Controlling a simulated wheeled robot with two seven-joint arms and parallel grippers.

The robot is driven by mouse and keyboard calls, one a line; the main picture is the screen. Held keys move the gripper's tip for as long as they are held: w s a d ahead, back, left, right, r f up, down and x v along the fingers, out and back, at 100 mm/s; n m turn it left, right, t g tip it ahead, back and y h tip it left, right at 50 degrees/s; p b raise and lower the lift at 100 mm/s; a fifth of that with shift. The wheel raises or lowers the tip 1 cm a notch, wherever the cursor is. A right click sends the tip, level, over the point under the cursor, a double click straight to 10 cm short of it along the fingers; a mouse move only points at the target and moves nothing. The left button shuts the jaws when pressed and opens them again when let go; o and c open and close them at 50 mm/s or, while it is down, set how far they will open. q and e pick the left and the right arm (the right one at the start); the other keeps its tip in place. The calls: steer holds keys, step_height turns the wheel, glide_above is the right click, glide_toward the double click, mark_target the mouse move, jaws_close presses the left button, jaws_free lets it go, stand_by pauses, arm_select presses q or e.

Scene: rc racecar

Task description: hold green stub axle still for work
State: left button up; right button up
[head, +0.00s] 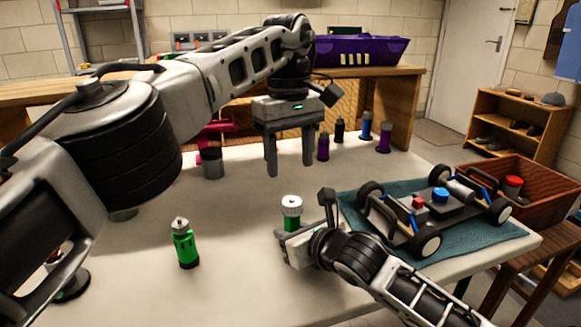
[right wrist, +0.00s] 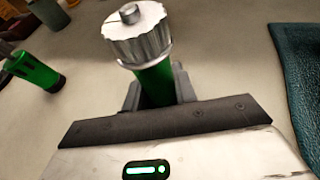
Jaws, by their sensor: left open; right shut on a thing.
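A green stub axle (head: 291,224) stands upright near the middle of the table, with a ribbed silver cap (head: 292,204) on top. My right gripper (head: 287,238) is shut on its green body. In the right wrist view the green body (right wrist: 154,84) sits between the fingers, under the silver cap (right wrist: 137,38); its lower end is hidden. My left gripper (head: 290,165) is open and empty, pointing down above and behind the axle, apart from it. Another green part (head: 186,246) with a small silver top stands free to the left; it also shows in the right wrist view (right wrist: 36,70).
A racecar chassis (head: 437,210) lies on a teal mat (head: 490,243) at right, close to my right gripper. Purple, black and blue parts (head: 366,125) stand at the back edge. A grey cup (head: 212,163) stands behind left.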

steer(key=shift+d+f, duration=0.1)
steer(key=shift+f, duration=0.3)
steer(key=o, duration=1.1)
steer(key=shift+r, duration=0.1)
steer(key=v, duration=1.2)
steer(key=shift+r, duration=0.1)
